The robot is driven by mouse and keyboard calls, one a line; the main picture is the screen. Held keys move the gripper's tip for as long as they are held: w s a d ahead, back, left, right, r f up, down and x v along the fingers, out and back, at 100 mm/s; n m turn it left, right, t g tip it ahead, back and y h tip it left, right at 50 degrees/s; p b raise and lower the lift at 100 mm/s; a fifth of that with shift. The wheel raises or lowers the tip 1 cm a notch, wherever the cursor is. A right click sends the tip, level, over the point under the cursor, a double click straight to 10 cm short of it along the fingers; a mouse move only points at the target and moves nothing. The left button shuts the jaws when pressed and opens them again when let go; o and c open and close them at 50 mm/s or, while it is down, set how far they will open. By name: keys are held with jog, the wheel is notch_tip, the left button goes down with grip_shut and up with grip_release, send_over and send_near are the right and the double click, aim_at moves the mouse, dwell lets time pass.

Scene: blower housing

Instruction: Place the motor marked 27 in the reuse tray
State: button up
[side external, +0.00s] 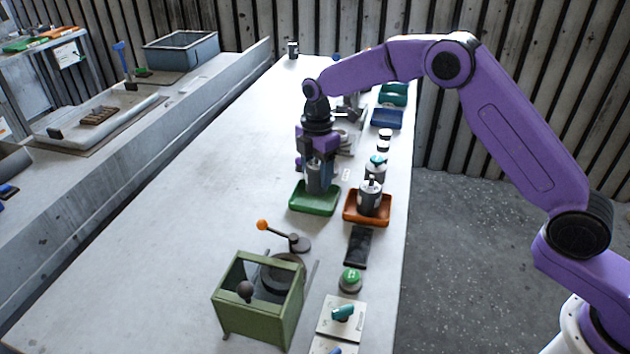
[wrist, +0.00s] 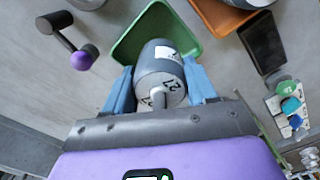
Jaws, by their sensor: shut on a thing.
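The motor marked 27 (wrist: 160,75) is a grey cylinder with a shaft stub and a white label. My gripper (wrist: 158,92) is shut on it, with a blue finger on each side. In the side external view my gripper (side external: 318,172) holds the motor (side external: 314,180) upright over a green tray (side external: 315,205). The green tray (wrist: 130,40) lies under the motor in the wrist view. I cannot tell whether the motor touches the tray floor. No label shows which tray is the reuse tray.
An orange tray (side external: 352,217) with another motor (side external: 369,198) stands just right of the green one. A green button (side external: 350,280) is at the right. The table's left side is clear.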

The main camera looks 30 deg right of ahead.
aim_at(315, 182)
jog(key=shift+w+f, duration=0.25)
jog(key=shift+f, duration=0.05)
jog(key=shift+a+f, duration=0.1)
jog(key=shift+f, duration=1.45)
jog(key=shift+f, duration=0.2)
jog(key=o, duration=1.4)
jog(key=shift+o, duration=0.2)
jog(key=shift+r, duration=0.1)
notch_tip(315, 182, up, 12)
jog(key=shift+r, duration=0.1)
